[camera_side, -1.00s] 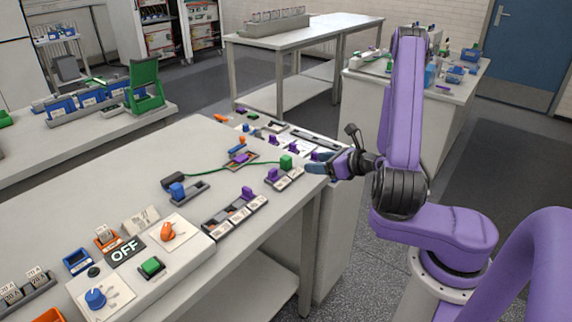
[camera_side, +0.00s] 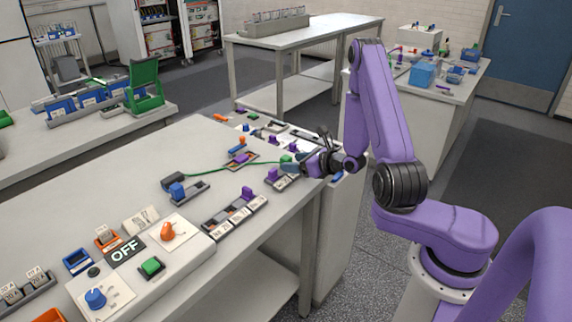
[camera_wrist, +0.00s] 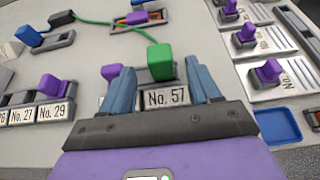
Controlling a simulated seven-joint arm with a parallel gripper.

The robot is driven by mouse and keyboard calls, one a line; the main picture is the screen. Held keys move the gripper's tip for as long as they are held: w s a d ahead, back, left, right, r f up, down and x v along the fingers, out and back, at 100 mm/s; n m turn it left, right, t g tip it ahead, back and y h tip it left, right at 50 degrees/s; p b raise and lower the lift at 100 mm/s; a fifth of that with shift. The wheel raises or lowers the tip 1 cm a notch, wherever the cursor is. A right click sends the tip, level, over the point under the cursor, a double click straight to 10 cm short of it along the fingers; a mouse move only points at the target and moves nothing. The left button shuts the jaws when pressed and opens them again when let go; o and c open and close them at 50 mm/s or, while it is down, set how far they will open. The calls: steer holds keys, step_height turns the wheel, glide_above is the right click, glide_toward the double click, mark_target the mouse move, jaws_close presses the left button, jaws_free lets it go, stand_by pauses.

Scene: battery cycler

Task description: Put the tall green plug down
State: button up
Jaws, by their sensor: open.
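The green plug (camera_wrist: 160,60), with a green cable at its top, stands upright at a grey holder labelled No. 57 (camera_wrist: 166,97) in the wrist view. My gripper (camera_wrist: 158,78) is open, with one blue finger on each side of the plug. Gaps show between the fingers and the plug, though I cannot tell whether either one touches it lower down. The plug's foot is hidden behind the label. In the side view the plug (camera_side: 286,158) is partly covered by my gripper (camera_side: 291,167) at the bench's right edge.
A purple plug (camera_wrist: 55,86) stands in labelled holders to the left, and several purple plugs stand on white plates to the right. A blue tray (camera_wrist: 277,125) lies at lower right. The cable (camera_wrist: 100,24) runs to a dark connector (camera_wrist: 61,18).

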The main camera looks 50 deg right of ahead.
mark_target(281, 160)
steer(key=shift+x, duration=3.1)
steer(key=shift+w+r, duration=0.1)
steer(key=shift+r, duration=0.05)
steer(key=shift+c, duration=0.3)
steer(key=shift+d, duration=0.1)
jaws_close()
